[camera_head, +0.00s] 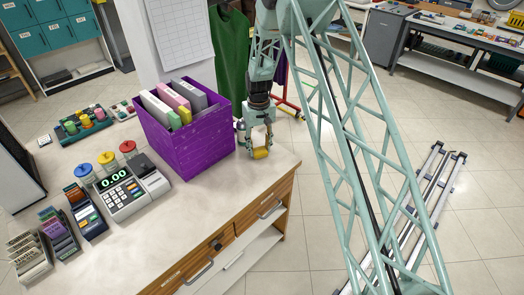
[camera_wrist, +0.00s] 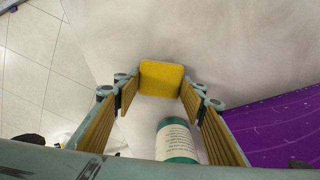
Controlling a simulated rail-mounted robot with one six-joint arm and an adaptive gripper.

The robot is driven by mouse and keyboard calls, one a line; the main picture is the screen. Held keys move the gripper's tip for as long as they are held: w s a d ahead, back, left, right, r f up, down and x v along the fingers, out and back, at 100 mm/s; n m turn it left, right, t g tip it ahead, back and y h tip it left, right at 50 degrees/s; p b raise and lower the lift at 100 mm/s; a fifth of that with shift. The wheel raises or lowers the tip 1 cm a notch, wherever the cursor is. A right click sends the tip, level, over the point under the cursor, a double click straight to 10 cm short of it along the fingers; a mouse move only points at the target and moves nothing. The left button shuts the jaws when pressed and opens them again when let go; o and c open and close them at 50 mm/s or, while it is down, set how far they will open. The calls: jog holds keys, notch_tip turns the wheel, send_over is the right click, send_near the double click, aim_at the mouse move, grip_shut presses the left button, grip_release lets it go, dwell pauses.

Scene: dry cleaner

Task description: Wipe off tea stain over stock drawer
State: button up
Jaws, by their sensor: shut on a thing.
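My gripper (camera_head: 257,142) is shut on a yellow sponge (camera_head: 260,153), low over the counter (camera_head: 215,195) near its far right corner. The wrist view shows the sponge (camera_wrist: 161,78) between the two fingertips of my gripper (camera_wrist: 160,82). I cannot tell whether the sponge touches the countertop. Wooden drawers (camera_head: 270,212) with metal handles run along the counter's front. I can make out no clear tea stain on the pale top in either view; part of the top is hidden by the sponge and gripper.
A purple bin (camera_head: 190,140) with folders stands left of my gripper; its side shows in the wrist view (camera_wrist: 280,125). A labelled green-and-white container (camera_wrist: 178,140) is close to my fingers. A cash register (camera_head: 122,190) stands farther left. The countertop in front of the bin is clear.

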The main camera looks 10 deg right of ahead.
aim_at(274, 164)
jog(key=shift+w+a, duration=0.5)
jog(key=shift+w, duration=0.25)
jog(key=shift+s+d+b, duration=0.35)
jog(key=shift+s+d, duration=0.65)
jog(key=shift+s, duration=0.5)
jog(key=shift+s+d+b, duration=0.4)
jog(key=shift+s+d, duration=0.6)
jog(key=shift+s, duration=0.5)
jog(key=shift+s+d+b, duration=0.35)
jog(key=shift+s+d, duration=0.65)
jog(key=shift+s, duration=0.5)
notch_tip(274, 164, up, 8)
jog(key=p, duration=0.3)
jog(key=shift+r, duration=0.1)
jog(key=shift+s, duration=0.1)
